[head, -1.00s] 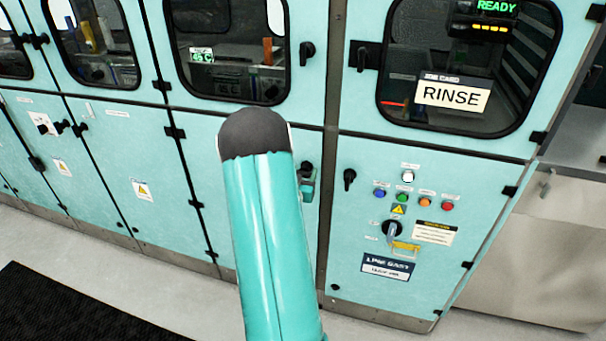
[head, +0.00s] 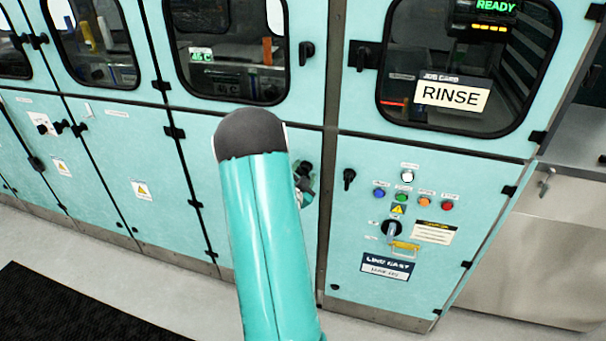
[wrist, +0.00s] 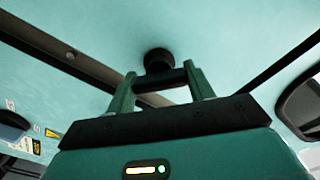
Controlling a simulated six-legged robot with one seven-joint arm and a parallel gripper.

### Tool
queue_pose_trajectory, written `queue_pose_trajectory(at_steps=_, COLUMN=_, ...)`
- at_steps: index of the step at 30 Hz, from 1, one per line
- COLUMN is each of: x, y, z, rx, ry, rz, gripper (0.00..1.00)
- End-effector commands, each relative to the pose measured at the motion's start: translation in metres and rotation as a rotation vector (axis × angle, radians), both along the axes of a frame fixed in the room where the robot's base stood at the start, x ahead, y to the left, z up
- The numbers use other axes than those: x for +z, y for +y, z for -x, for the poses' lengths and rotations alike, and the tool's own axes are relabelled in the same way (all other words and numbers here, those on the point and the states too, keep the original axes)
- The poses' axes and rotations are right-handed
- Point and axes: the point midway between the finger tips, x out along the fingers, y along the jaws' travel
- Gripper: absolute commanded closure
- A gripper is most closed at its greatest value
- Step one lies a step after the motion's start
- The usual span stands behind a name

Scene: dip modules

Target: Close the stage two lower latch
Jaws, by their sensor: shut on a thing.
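The lower latch (head: 304,168) is a black turn handle near the right edge of a teal lower cabinet door (head: 260,195). My arm partly covers it in the head view. In the wrist view the latch (wrist: 157,58) shows a round black pivot on the door and a dark handle bar. My gripper (wrist: 160,75) has its green fingers at both sides of that bar and is shut on it. In the head view my gripper (head: 306,190) shows only in part beside my arm. The handle looks tilted there, but its exact angle is hard to tell.
An upper latch (head: 306,53) sits above. Clear floor (head: 200,290) lies in front.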

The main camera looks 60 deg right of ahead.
Motion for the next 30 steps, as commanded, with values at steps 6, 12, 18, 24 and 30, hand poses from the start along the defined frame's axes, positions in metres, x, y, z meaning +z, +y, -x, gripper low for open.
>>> queue_pose_trajectory(at_steps=6, x=-0.0006, y=-0.0001, z=0.0008, rx=0.0, ry=-0.203, rz=-0.032, gripper=0.7)
queue_pose_trajectory(at_steps=12, x=-0.001, y=-0.0002, z=0.0011, rx=-0.001, ry=-0.39, rz=-0.061, gripper=0.7)
queue_pose_trajectory(at_steps=18, x=-0.0017, y=-0.0003, z=0.0016, rx=-0.001, ry=-0.569, rz=-0.089, gripper=0.7)
queue_pose_trajectory(at_steps=24, x=-0.0021, y=-0.0003, z=0.0015, rx=0.0, ry=-0.711, rz=-0.112, gripper=0.7)
queue_pose_trajectory(at_steps=30, x=-0.0025, y=-0.0003, z=0.0015, rx=0.0, ry=-0.804, rz=-0.127, gripper=0.7)
